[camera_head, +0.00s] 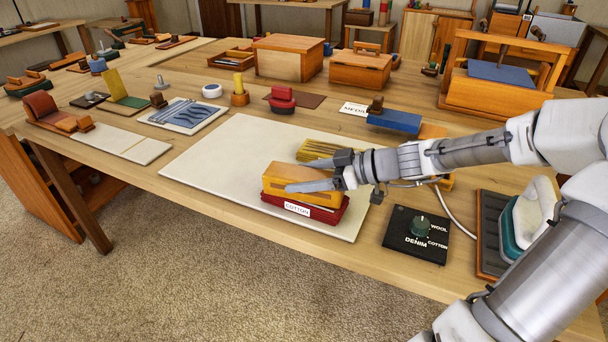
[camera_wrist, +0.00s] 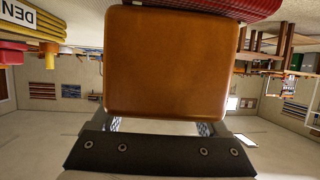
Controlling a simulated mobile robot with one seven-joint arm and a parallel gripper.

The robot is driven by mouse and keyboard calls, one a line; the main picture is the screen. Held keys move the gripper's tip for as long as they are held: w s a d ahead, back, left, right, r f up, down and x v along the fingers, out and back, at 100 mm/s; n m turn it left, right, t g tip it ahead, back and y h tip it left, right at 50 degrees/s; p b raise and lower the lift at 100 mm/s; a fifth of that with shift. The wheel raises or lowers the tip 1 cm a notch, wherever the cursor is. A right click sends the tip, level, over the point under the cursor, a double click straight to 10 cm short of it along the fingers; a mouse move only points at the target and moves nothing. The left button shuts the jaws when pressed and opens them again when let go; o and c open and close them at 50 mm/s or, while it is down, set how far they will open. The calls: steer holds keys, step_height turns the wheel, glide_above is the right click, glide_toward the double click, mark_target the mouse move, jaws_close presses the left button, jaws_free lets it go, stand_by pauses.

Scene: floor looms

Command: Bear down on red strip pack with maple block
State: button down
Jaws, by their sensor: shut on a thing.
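The maple block (camera_head: 288,185) is an orange-brown wooden block, held between the fingers of my gripper (camera_head: 312,172), which is shut on it. The block's broad end fills the middle of the wrist view (camera_wrist: 175,62). The red strip pack (camera_head: 328,217), with a white COTTON label, lies on the pale mat directly beneath the block. Its checked red edge shows at the top of the wrist view (camera_wrist: 205,9). The block appears to sit on the pack; whether it presses cannot be told. The block hides most of the pack's top.
A yellow strip pack (camera_head: 318,150) lies just behind the block on the pale mat (camera_head: 230,150). A dial panel (camera_head: 410,243) marked WOOL, COTTON and DENIM stands to the right. A blue block (camera_head: 394,121) lies behind my arm. The mat's left part is clear.

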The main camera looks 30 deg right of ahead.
step_height(320, 180, up, 7)
steer(key=p, duration=0.5)
steer(key=shift+f, duration=0.1)
steer(key=shift+w, duration=0.15)
